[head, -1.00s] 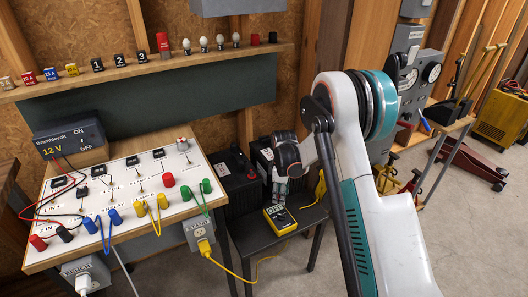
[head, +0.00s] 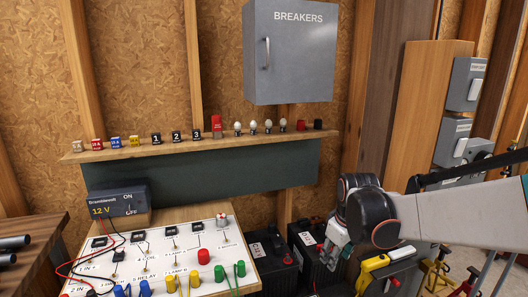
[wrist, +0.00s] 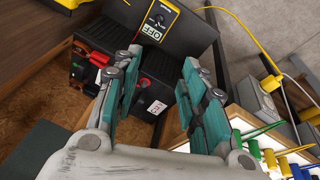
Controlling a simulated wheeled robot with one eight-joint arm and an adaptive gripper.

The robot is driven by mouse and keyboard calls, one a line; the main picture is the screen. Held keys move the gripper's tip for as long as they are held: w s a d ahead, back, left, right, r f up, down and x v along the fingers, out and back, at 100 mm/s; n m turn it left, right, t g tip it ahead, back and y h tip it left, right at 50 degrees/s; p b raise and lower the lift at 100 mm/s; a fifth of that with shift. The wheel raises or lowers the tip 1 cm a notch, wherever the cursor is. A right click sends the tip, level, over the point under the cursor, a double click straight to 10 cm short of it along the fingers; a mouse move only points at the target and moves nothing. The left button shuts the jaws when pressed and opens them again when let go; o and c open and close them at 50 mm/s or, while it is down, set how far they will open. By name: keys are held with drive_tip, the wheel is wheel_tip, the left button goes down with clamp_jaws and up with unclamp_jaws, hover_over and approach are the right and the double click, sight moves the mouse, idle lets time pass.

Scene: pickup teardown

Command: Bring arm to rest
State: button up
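My gripper (head: 333,258) hangs at the lower right of the head view, at the end of my white arm, which reaches in from the right edge. Its fingers point down in front of the dark batteries (head: 277,262). In the wrist view my gripper (wrist: 160,78) has its two teal-and-grey fingers spread apart with nothing between them. Beyond the fingertips are a battery with a red cap and a yellow multimeter (wrist: 158,22). The gripper appears apart from both.
A sloped white circuit board (head: 165,255) with coloured plugs stands at lower left, beside a 12 V supply (head: 118,202). A shelf (head: 110,153) carries fuses, relays and bulbs. A grey breaker box (head: 290,55) hangs above. A yellow cable (wrist: 240,35) shows in the wrist view.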

drive_tip(key=s+r+m+t, duration=0.2)
drive_tip(key=s+r+m, duration=0.1)
drive_tip(key=s, duration=0.8)
drive_tip(key=s+r+m+t, duration=0.2)
drive_tip(key=s+m, duration=0.2)
drive_tip(key=s, duration=0.7)
drive_tip(key=shift+s+d+r, duration=0.25)
drive_tip(key=shift+s+r, duration=0.15)
